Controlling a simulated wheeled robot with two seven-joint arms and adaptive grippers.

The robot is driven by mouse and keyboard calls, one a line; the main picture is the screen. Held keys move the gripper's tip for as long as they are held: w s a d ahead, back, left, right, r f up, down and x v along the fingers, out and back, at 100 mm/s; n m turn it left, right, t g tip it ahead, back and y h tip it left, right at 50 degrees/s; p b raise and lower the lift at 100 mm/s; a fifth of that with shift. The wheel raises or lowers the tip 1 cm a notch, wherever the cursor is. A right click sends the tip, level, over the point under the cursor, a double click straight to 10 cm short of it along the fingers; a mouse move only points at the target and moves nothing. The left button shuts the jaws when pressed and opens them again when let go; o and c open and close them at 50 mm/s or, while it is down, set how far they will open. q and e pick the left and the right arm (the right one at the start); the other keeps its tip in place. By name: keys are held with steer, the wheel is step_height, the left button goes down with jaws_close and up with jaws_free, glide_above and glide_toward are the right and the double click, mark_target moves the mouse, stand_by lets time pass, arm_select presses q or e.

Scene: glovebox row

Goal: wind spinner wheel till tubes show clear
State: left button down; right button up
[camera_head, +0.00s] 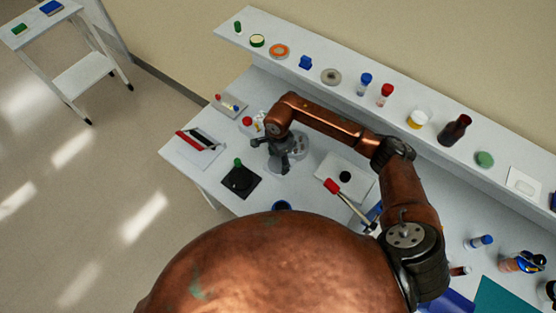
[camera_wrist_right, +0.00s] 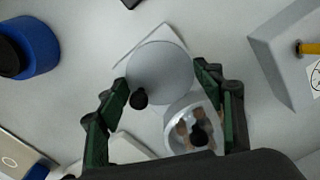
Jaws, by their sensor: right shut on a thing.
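The spinner stands near the left end of the bench. Its round grey wheel (camera_wrist_right: 160,72) with a black knob (camera_wrist_right: 139,98) shows in the right wrist view. Beside the wheel is a pale round tube holder (camera_wrist_right: 190,110) with several brownish tubes around a dark hub; their contents are too small to judge. My right gripper (camera_wrist_right: 162,77) has one green finger on each side of the wheel and is shut on it. In the head view, my right gripper (camera_head: 284,153) is at the grey spinner base (camera_head: 296,160) and partly hides the spinner. My left gripper is out of view.
A white plate with a black disc (camera_head: 345,177) and a red-ended stick (camera_head: 332,186) lie right. A shelf (camera_head: 307,73) with several small items runs behind.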

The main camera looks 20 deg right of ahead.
steer(key=shift+f+m+b, duration=0.1)
steer(key=shift+m+b, duration=0.25)
steer(key=shift+m, duration=0.45)
steer(key=shift+m+b, duration=0.3)
steer(key=shift+m, duration=1)
steer(key=o, duration=1.2)
steer(key=shift+c, duration=0.2)
